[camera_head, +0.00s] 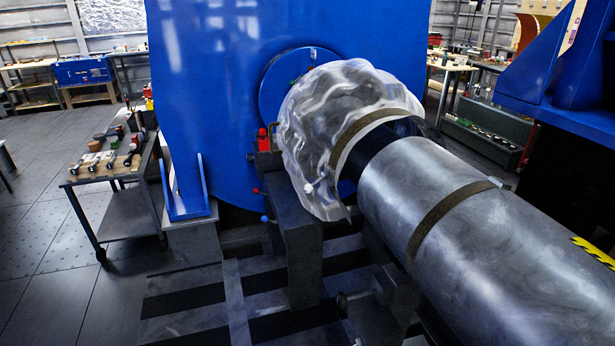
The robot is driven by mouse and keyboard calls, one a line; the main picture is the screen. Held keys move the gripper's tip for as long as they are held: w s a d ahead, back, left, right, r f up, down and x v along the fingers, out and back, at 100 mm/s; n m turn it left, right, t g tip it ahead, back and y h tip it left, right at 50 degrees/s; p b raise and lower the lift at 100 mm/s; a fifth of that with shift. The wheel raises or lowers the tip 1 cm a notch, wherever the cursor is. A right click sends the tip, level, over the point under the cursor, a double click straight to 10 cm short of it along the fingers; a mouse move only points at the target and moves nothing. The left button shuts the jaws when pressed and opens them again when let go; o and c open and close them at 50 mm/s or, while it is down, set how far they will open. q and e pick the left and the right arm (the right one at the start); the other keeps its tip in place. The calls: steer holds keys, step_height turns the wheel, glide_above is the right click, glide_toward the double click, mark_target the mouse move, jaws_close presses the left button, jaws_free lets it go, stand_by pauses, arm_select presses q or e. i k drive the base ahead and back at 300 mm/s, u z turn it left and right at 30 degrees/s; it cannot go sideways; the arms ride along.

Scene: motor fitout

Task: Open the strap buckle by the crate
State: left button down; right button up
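A long grey metal cylinder (465,235) runs from the middle to the lower right. A brown strap (440,217) goes around it, and a small pale piece (496,183), possibly its buckle, sits at the strap's upper right end. A second brown strap (364,124) goes around the crumpled clear plastic wrap (318,110) at the cylinder's far end. I cannot make out a buckle on this second strap. No crate stands clearly beside either strap. Neither of my grippers shows in the view.
A large blue housing (215,90) stands behind the wrap. A tool cart (125,185) stands at the left, with open floor (45,260) in front. A dark bracket (298,240) stands below the wrap. A blue structure (565,90) overhangs the right.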

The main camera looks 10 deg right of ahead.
mark_target(309, 187)
steer(key=z, duration=0.15)
steer(key=i, duration=1.35)
steer(key=z, duration=1.1)
